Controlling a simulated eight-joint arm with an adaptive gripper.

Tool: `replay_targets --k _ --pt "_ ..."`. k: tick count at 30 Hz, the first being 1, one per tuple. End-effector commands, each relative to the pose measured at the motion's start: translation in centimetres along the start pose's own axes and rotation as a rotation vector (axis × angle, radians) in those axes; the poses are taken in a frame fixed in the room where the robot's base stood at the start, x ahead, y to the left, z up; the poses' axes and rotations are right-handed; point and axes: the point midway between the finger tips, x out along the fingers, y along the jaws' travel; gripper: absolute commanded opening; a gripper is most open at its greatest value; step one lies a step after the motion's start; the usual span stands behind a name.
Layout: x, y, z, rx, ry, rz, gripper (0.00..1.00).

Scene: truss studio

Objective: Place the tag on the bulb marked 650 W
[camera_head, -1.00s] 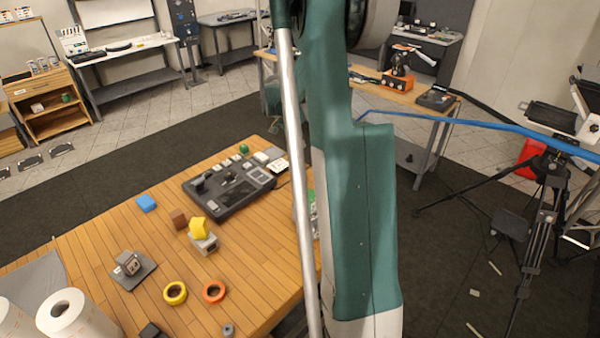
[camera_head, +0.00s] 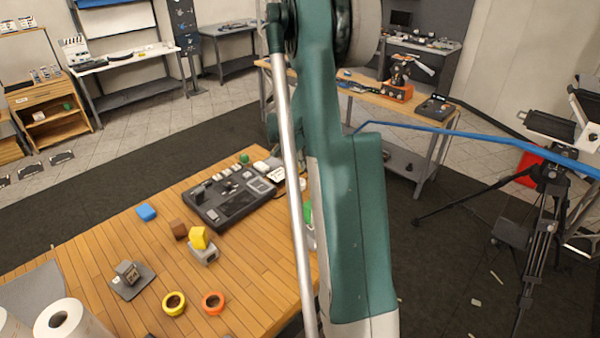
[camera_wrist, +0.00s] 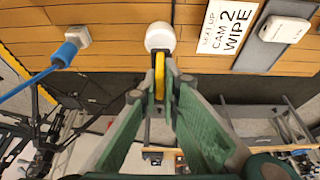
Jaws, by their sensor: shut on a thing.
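In the wrist view my gripper (camera_wrist: 160,98) has its green fingers closed on a thin yellow piece (camera_wrist: 159,72), which looks like the tag. A round white thing (camera_wrist: 160,36), which looks like a bulb, is just beyond the yellow piece. The two overlap or nearly touch in the picture; I cannot tell whether they are in contact. No 650 W marking is readable. In the head view my arm hides the gripper and this spot.
A card (camera_wrist: 228,28) and a white device (camera_wrist: 285,29) lie right of the bulb. A blue-ended rod (camera_wrist: 40,77) and a pale block (camera_wrist: 78,36) are left. In the head view the wooden table (camera_head: 100,245) holds a black console (camera_head: 232,205), a yellow block (camera_head: 198,238) and tape rolls (camera_head: 174,303).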

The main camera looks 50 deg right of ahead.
Motion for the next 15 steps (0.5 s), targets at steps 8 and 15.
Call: replay_targets --k 8,15 --pt "0.14 0.00 0.06 0.000 0.000 0.000 0.00" --pt "1.02 -0.01 0.41 0.000 0.000 0.000 0.00"
